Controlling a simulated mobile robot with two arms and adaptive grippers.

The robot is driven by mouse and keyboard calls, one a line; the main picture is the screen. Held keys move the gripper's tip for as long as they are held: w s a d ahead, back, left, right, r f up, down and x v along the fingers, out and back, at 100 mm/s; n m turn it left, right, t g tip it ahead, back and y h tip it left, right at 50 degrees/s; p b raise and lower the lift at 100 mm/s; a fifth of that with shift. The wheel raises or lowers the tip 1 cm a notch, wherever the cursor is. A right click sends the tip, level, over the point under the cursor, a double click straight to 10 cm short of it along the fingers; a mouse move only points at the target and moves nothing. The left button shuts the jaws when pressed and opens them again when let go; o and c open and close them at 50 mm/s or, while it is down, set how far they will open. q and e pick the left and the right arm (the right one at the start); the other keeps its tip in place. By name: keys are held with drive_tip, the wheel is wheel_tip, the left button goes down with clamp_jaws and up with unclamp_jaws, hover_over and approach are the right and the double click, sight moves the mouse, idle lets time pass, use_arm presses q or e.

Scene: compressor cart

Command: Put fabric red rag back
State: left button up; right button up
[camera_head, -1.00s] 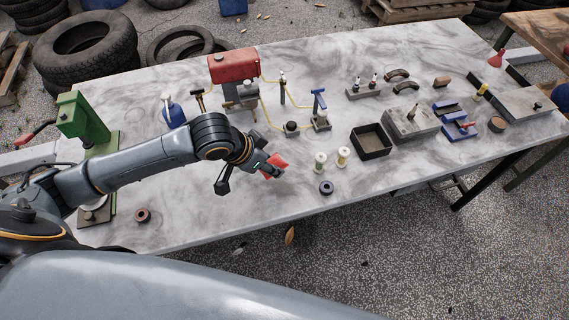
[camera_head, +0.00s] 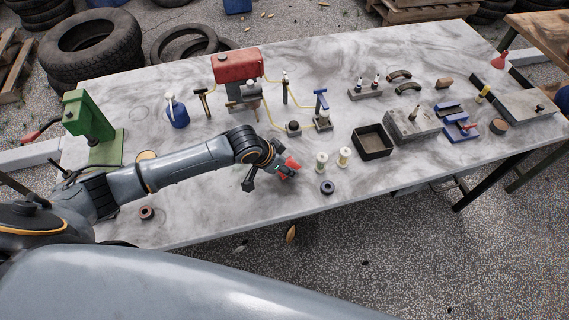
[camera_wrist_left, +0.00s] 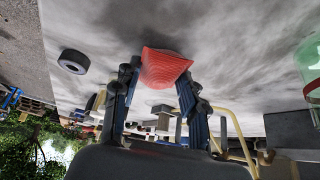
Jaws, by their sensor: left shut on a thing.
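The red fabric rag (camera_head: 291,163) is small and folded. My left gripper (camera_head: 284,168) is shut on it above the front part of the grey marbled table (camera_head: 225,205), left of two pale spools. In the left wrist view the rag (camera_wrist_left: 165,67) sits between the two dark fingers of the gripper (camera_wrist_left: 158,85). I cannot tell from these views whether the rag touches the table top. My right gripper is in neither view.
Close to the right stand two spools (camera_head: 321,162) and a dark ring (camera_head: 327,187). A black open tray (camera_head: 372,141) lies beyond them. The red tank compressor (camera_head: 237,66) with yellow hoses stands behind. A green press (camera_head: 89,118) is at the left.

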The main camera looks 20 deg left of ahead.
use_arm(q)
drive_tip(key=o, duration=1)
drive_tip(key=shift+f, duration=0.1)
drive_tip(key=v, duration=1.2)
drive_tip(key=shift+b, duration=0.3)
